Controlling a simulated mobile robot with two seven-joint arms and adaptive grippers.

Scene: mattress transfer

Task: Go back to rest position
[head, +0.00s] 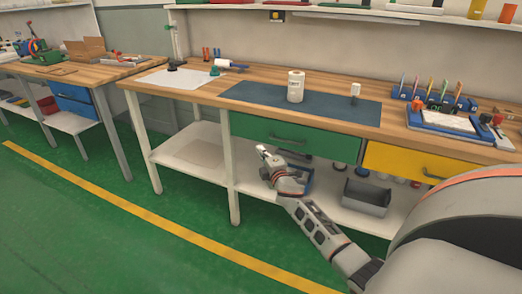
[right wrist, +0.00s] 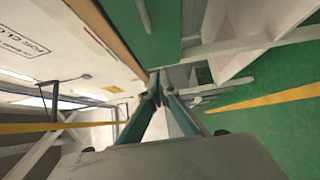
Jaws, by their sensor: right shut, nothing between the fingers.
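My right arm comes in from the lower right of the head view. My right gripper (head: 263,151) is in front of the workbench, by the green drawer's (head: 295,136) lower left part in the picture. In the right wrist view my right gripper (right wrist: 156,88) shows its two fingers meeting at the tips, shut and empty. My left gripper is not in view.
A wooden-topped workbench (head: 200,95) carries a blue mat (head: 250,95), a white roll (head: 296,86) and a blue rack (head: 440,122). A yellow drawer (head: 420,164) and a grey bin (head: 367,197) are at right. The green floor (head: 60,240) at left is clear.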

